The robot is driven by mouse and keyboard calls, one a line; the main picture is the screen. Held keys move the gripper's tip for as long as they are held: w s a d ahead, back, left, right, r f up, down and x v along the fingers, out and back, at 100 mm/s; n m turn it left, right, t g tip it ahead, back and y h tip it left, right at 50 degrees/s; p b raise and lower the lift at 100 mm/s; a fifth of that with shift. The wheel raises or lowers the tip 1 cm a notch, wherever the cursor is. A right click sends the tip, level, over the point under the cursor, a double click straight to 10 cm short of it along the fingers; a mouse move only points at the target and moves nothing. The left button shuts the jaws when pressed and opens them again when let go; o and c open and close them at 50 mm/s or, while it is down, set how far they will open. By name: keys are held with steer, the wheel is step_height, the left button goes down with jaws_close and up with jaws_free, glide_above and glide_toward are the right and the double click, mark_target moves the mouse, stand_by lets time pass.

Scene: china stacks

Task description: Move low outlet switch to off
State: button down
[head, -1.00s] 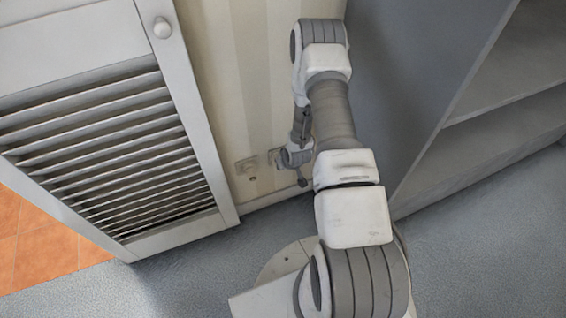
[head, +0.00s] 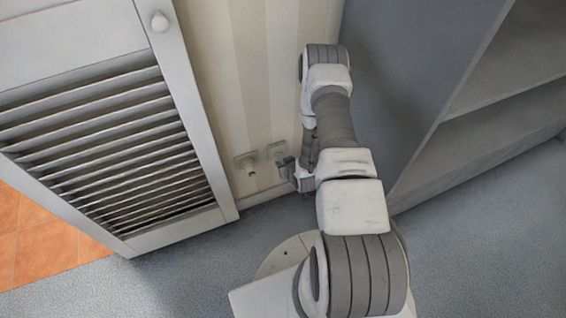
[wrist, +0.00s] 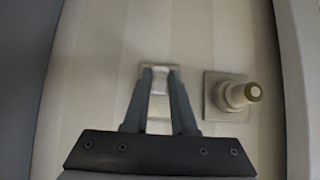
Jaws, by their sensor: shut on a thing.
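The low outlet switch (wrist: 159,82) is a small pale block on a wall plate, in the middle of the wrist view. My gripper (wrist: 160,76) has its two dark fingers on either side of it, shut on it. The fingers and the gripper body hide the lower part of its plate. In the head view, my gripper (head: 286,168) is low at the wall, beside the right-hand wall plate (head: 276,150). The switch's position cannot be read at this size.
A second wall plate (wrist: 227,97) with a round protruding knob or plug stands to the right in the wrist view; it also shows in the head view (head: 245,162). A louvred door (head: 110,150) is at left, a grey cabinet side (head: 410,90) at right.

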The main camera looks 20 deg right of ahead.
steer(key=c, duration=0.7)
jaws_free()
steer(key=p+v, duration=0.6)
steer(key=v, duration=1.1)
steer(key=shift+s+r, duration=0.15)
steer(key=shift+r, duration=0.05)
